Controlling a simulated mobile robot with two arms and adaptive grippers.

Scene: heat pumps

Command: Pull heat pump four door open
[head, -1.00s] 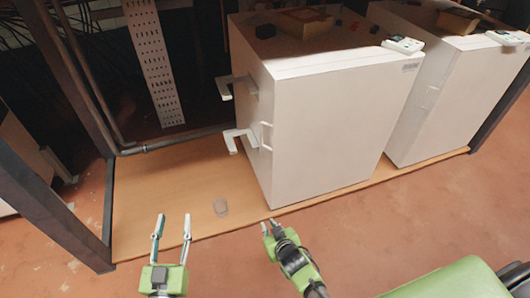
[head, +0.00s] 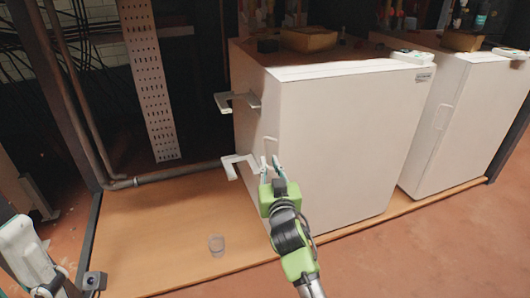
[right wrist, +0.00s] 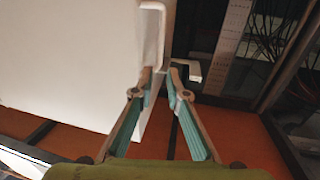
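The nearer heat pump (head: 345,140) is a large white box with a pale handle (head: 270,147) near its front left edge; its number is not readable. The handle also shows in the right wrist view (right wrist: 153,32). My right gripper (head: 270,162) is at the lower end of this handle. In the right wrist view my right gripper (right wrist: 161,76) has its fingertips slightly apart, with the handle's lower end close to them; firm contact cannot be told. The door looks closed. Only a part of my left arm shows at the lower left; its gripper is not in view.
A second white heat pump (head: 465,125) with a handle stands at the right. Two pale brackets (head: 240,164) stick out on the nearer unit's left. A pipe (head: 175,173) runs behind. The platform's left part is mostly clear.

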